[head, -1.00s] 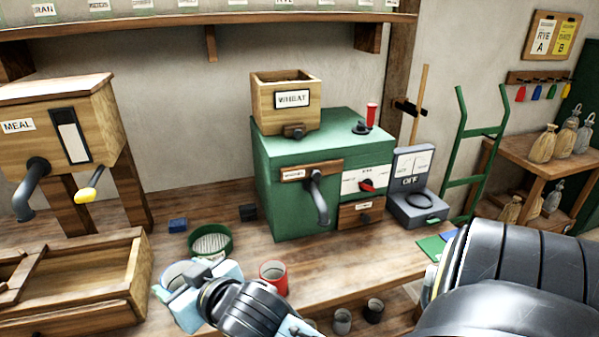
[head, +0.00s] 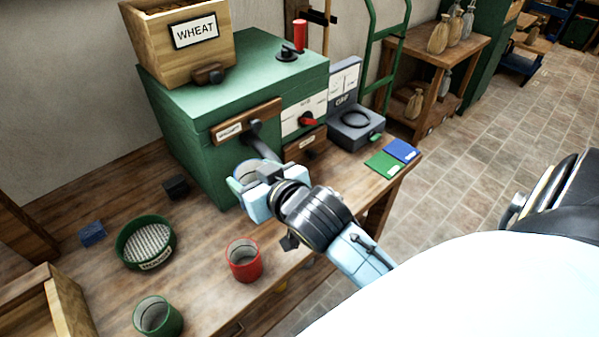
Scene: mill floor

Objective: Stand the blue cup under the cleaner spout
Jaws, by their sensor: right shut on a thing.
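The blue cup (head: 241,184) is in the jaws of my right gripper (head: 260,188), mostly hidden by the pale fingers. Its open top with a pale inside shows, and it looks roughly upright. The green cleaner (head: 185,140) stands at the back of the bench. Its dark spout (head: 262,146) slopes down from the front face toward the cup. The spout's lower end is right by the cup's rim and partly covered by the gripper. I cannot tell whether the cup is directly beneath it or touches the bench. My left gripper is not in view.
A red cup (head: 244,262) and a green cup (head: 158,317) stand on the bench near its front. A round green sieve (head: 145,243), a blue block (head: 92,233) and a dark block (head: 176,188) lie left of the cleaner. A grey scale (head: 357,130) stands to the right.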

